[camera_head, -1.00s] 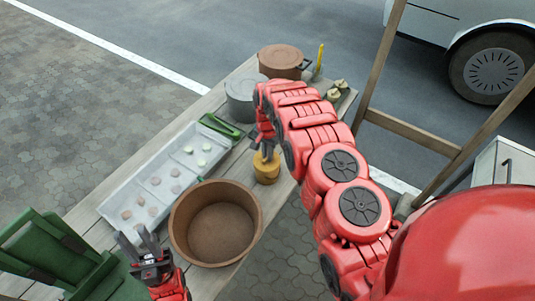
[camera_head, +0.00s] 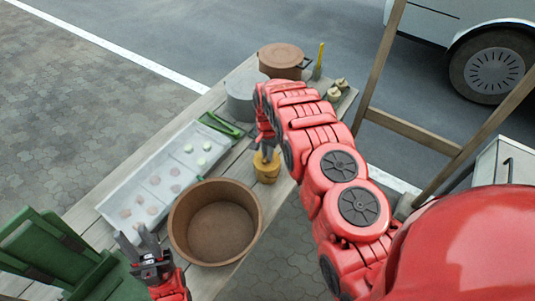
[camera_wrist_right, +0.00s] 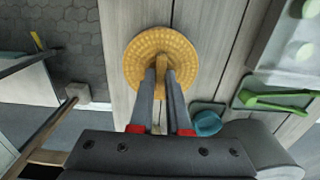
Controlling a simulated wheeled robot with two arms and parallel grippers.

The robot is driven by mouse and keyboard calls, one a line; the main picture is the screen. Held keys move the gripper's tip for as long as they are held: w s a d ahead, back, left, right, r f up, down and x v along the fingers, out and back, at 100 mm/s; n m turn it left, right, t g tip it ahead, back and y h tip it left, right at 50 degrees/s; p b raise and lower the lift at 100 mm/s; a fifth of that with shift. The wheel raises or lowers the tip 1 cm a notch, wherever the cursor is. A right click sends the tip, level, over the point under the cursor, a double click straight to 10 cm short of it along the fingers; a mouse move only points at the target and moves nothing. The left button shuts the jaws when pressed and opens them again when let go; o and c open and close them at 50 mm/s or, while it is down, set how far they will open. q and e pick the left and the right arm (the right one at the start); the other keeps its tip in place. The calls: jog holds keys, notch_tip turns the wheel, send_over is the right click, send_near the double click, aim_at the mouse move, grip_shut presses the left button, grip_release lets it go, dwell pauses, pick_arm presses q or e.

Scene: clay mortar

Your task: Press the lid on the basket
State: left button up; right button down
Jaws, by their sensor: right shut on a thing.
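A small yellow woven basket (camera_head: 266,171) stands on the wooden table near its right edge. Its round woven lid (camera_wrist_right: 150,50) fills the upper middle of the right wrist view, with a raised handle (camera_wrist_right: 161,63) at its centre. My right gripper (camera_head: 267,152) points down at the lid, and in the wrist view its fingers (camera_wrist_right: 161,75) are shut on the handle. The lid is on top of the basket; I cannot tell whether it sits fully flush. My left gripper (camera_head: 142,246) is open and empty at the table's near left side.
A large brown clay bowl (camera_head: 215,222) stands left of the basket. A sectioned white tray (camera_head: 150,185) with round pieces, green tongs (camera_head: 222,125), a grey pot (camera_head: 243,98) and a brown lidded pot (camera_head: 282,60) are also on the table. A green chair (camera_head: 50,255) is at left.

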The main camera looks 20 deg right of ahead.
jog(key=shift+f, duration=0.1)
dwell(0.3)
jog(key=c, duration=0.8)
grip_release()
jog(key=shift+o, duration=0.2)
jog(key=o, duration=0.4)
jog(key=shift+o, duration=0.2)
jog(key=shift+r+p, duration=0.3)
jog(key=shift+r, duration=0.8)
jog(key=shift+r+p, duration=0.45)
jog(key=shift+r, duration=1.45)
